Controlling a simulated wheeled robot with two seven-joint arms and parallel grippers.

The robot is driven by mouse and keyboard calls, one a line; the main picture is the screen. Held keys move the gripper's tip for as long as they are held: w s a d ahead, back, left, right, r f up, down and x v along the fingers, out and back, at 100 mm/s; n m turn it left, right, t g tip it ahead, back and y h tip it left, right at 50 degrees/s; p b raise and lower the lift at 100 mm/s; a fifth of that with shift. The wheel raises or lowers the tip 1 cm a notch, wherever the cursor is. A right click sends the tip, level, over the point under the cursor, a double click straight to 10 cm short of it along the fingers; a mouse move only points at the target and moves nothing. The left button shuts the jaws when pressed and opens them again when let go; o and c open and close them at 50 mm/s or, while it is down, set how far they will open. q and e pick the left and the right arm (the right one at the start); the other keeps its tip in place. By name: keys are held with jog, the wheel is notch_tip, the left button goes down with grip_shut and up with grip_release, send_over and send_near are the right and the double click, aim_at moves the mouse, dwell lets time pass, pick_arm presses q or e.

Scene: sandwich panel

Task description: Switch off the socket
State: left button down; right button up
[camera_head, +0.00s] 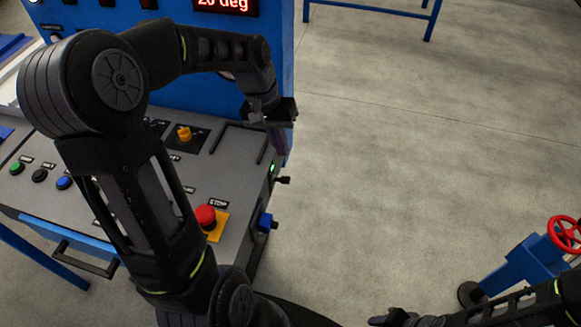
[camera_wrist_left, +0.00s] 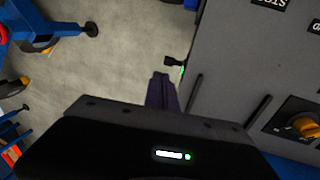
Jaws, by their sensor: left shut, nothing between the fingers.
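A blue socket (camera_head: 266,222) sticks out from the right side face of the grey control panel (camera_head: 235,165). Farther back on that side face is a small black switch lever (camera_head: 283,180) beside a green light (camera_head: 272,169). The lever also shows in the left wrist view (camera_wrist_left: 173,62), just beyond my fingertips. My left gripper (camera_head: 280,148) is shut and empty, pointing down beside the panel's right edge, behind the lever and apart from it as far as I can see. Its closed fingers show in the left wrist view (camera_wrist_left: 160,82). My right gripper (camera_head: 385,319) is low at the bottom edge, its jaws unclear.
The panel top carries a red stop button (camera_head: 205,215), a yellow knob (camera_head: 184,133) and coloured push buttons. A blue upright board with a red display (camera_head: 225,5) stands behind. A blue stand with a red handwheel (camera_head: 566,235) is at right. The floor between is clear.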

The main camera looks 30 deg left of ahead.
aim_at(288, 179)
pick_arm(q)
jog(key=r, duration=0.1)
jog(key=a+r, duration=0.1)
jog(key=r, duration=0.1)
jog(key=s+a+r, duration=0.1)
jog(key=shift+a+r, duration=0.15)
jog(key=x, duration=1.4)
jog(key=shift+d+f+g+y+b, duration=0.3)
jog(key=shift+d+f+y+b, duration=0.1)
jog(key=shift+y+b, duration=0.25)
jog(key=shift+w+d+f+y+b, duration=0.25)
jog(key=shift+f+y+b, duration=0.15)
jog(key=shift+y+b, duration=0.4)
jog(key=shift+s+r, duration=0.1)
jog(key=shift+r, duration=0.2)
